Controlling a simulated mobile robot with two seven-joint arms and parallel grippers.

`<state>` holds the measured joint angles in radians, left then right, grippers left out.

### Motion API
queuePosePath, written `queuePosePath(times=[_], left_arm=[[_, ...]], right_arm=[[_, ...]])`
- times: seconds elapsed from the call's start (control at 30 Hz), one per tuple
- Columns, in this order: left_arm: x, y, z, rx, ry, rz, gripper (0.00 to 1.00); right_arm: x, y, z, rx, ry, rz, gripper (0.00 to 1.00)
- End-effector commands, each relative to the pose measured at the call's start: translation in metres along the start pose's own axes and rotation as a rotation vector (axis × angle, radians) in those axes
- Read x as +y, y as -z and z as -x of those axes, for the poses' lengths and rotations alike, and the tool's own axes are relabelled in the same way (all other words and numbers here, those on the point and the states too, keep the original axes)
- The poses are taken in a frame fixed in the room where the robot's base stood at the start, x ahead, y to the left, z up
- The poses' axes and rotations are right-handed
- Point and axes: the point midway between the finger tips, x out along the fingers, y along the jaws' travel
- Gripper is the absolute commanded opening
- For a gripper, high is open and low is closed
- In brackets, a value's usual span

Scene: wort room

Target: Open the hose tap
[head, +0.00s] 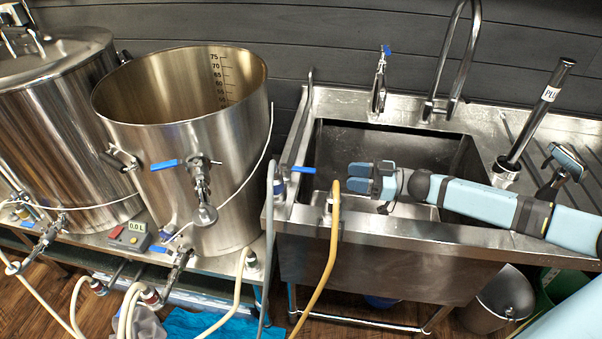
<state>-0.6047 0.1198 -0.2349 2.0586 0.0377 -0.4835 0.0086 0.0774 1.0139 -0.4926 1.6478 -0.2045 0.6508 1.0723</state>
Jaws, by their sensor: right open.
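A blue lever (303,169) sits on a pipe fitting at the left edge of the sink, pointing right over the rim. A grey hose (268,240) hangs below this fitting. A second tap (379,85) with a small blue handle stands at the back of the sink. I cannot tell for certain which one is the hose tap. My right gripper (352,178) is open and empty over the sink's front left, its fingers pointing left. It is a short way right of the blue lever and apart from it. My left gripper is out of view.
A cream-yellow hose (332,240) rises in front of the gripper at the sink's front rim. The steel sink (400,238) has a tall faucet (455,60). A steel kettle (215,150) with a blue-handled valve stands left.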

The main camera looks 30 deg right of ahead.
Motion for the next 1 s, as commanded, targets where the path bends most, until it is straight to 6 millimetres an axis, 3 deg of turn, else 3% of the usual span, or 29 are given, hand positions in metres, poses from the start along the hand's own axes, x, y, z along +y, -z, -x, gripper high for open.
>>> queuePosePath(times=[0.17,0.6,0.8,1.0], left_arm=[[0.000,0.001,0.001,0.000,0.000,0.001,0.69],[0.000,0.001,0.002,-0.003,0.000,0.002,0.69],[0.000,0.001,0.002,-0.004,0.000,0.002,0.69],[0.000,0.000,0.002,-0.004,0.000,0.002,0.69]], right_arm=[[0.000,0.003,-0.025,0.005,0.001,0.002,0.44],[0.000,0.002,-0.113,0.002,0.001,0.001,0.44],[0.000,0.002,-0.132,0.001,0.001,0.002,0.44],[0.000,0.001,-0.135,0.000,0.000,0.001,0.44]])
